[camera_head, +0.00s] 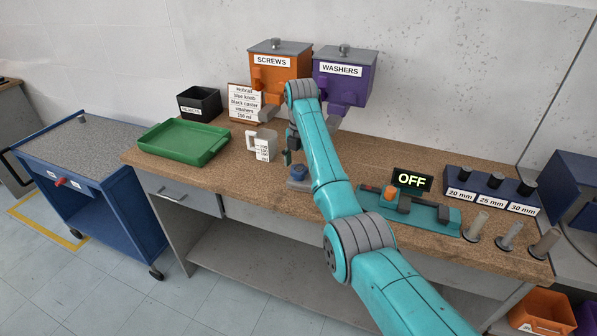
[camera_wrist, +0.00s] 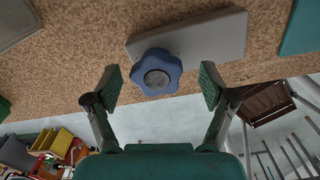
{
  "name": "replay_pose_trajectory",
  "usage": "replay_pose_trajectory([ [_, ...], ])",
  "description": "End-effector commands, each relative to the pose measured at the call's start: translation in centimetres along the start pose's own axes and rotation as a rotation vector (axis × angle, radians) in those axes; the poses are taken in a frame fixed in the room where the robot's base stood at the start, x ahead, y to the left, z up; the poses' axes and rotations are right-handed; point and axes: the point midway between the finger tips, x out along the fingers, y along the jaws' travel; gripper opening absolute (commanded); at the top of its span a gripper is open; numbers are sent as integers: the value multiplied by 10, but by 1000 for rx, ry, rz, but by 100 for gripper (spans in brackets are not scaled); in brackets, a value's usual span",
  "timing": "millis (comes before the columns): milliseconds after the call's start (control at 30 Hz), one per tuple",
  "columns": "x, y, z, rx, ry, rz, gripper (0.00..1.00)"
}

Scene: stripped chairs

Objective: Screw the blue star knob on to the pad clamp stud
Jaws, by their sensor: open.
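The blue star knob (camera_head: 299,171) is at the table's front part in the head view, on a grey block (camera_head: 297,185). In the wrist view the knob (camera_wrist: 156,72) has a round grey centre and lies over one end of the grey block (camera_wrist: 205,38). My gripper (camera_wrist: 161,85) is open, with one green-padded finger on each side of the knob and gaps between. In the head view my gripper (camera_head: 291,150) is above the knob, partly hidden by my arm. The stud under the knob is hidden, so I cannot tell how far the knob is screwed on.
A measuring jug (camera_head: 262,145), green tray (camera_head: 184,143) and black box (camera_head: 200,104) stand to the left. Screws (camera_head: 280,70) and washers (camera_head: 345,78) dispensers stand behind. A teal device (camera_head: 420,212) with an OFF display (camera_head: 412,180) is to the right.

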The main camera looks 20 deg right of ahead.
Motion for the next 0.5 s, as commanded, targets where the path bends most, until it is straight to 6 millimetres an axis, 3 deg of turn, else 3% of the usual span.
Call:
replay_pose_trajectory([
  [300, -1, 1, -1, -17, 1, 0, 83],
  [500, -1, 2, -1, -203, 1, 0, 83],
])
